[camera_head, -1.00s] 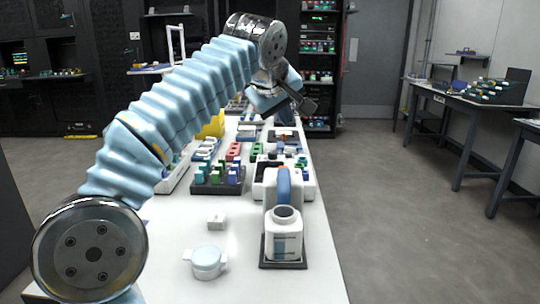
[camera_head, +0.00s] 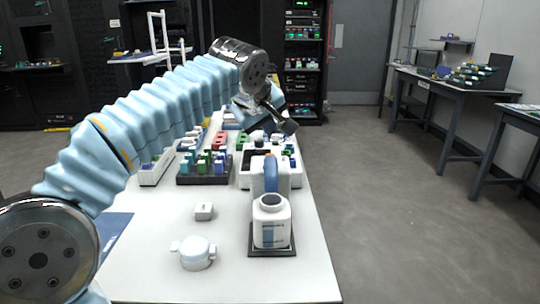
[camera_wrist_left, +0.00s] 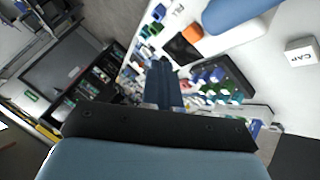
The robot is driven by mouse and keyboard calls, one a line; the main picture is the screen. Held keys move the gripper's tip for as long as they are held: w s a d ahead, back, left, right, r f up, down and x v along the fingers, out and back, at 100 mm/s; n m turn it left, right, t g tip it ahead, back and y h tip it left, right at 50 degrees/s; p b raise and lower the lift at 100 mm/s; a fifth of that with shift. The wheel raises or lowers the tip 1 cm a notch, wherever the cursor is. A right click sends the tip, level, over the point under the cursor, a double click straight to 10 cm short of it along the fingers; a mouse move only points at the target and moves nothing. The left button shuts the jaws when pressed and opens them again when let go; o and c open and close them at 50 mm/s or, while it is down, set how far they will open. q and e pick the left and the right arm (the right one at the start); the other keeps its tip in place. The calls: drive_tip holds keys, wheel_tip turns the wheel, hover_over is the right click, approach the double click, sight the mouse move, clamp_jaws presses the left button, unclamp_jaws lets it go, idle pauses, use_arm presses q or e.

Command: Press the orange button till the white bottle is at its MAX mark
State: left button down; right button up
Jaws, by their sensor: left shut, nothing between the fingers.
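The white bottle (camera_head: 271,226) stands upright with an open neck on a dark square base at the table's near right. A blue-marked strip shows low on its front; I cannot read a MAX mark or make out a level. A white machine with a blue rounded part (camera_head: 271,173) stands right behind it. My left gripper (camera_head: 291,127) is shut and empty, above the table beyond the bottle. It also shows in the left wrist view (camera_wrist_left: 163,68), apart from the button.
A small white box (camera_head: 204,211), marked CAP in the left wrist view (camera_wrist_left: 300,56), and a round white lidded piece (camera_head: 196,252) lie left of the bottle. A dark rack (camera_head: 205,173) of coloured parts stands farther back.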

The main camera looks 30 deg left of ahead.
use_arm(q)
drive_tip(key=shift+f+b, duration=1.25)
drive_tip(key=shift+f, duration=0.3)
idle(0.9)
drive_tip(key=shift+f+b, duration=0.35)
drive_tip(key=shift+f, duration=0.05)
drive_tip(key=shift+f+b, duration=0.45)
drive_tip(key=shift+f, duration=0.05)
idle(0.5)
drive_tip(key=shift+r, duration=0.15)
drive_tip(key=shift+r+p, duration=0.75)
drive_tip(key=shift+p, duration=0.1)
drive_tip(key=shift+r, duration=0.1)
